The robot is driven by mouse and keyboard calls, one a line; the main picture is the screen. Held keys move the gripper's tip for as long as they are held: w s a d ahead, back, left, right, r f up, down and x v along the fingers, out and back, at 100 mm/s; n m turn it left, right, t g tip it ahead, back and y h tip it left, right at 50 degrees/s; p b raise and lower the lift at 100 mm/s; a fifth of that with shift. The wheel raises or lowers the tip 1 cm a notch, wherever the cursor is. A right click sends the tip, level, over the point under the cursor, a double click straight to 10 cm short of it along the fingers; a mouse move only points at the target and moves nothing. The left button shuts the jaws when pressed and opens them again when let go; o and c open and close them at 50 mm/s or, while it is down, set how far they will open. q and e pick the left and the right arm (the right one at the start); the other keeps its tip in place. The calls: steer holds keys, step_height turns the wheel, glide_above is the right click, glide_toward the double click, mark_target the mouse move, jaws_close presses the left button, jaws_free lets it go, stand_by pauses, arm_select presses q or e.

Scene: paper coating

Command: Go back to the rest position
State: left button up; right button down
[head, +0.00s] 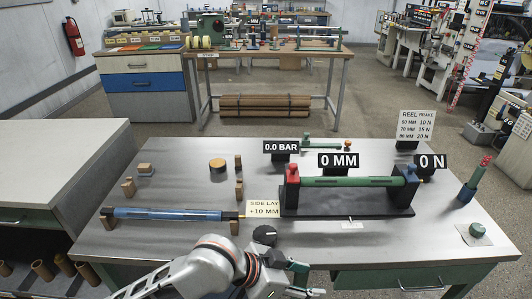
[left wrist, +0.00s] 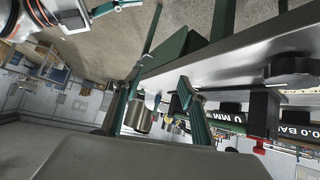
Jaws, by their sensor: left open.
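My left gripper (head: 308,281) is at the front edge of the workbench (head: 262,158), near the bottom middle of the head view. Its green-tipped fingers are apart and hold nothing. In the left wrist view the open fingers (left wrist: 160,82) frame empty space beside the bench edge. My right gripper does not show in the head view.
On the bench are a green roller (head: 350,181) in a stand, a blue bar (head: 168,214) on small blocks, a dark knob (head: 265,235) close to the left gripper, and a red-tipped blue post (head: 474,181). A grey cabinet (head: 60,165) stands at left.

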arm_select(q)
steer(key=w+a+f+n+t+y, duration=0.1)
steer(key=w+a+f+n+t, duration=0.2)
steer(key=a+f+n+t, duration=0.55)
steer(key=s+a+f+y, duration=0.3)
steer(key=s+a+f, duration=0.2)
steer(key=a, duration=0.5)
steer(key=s+a+f+y, duration=0.3)
steer(key=s+a+f, duration=0.3)
steer(key=a, duration=0.5)
steer(key=shift+f+g, duration=0.45)
steer(key=shift+f, duration=0.05)
steer(key=shift+d, duration=0.1)
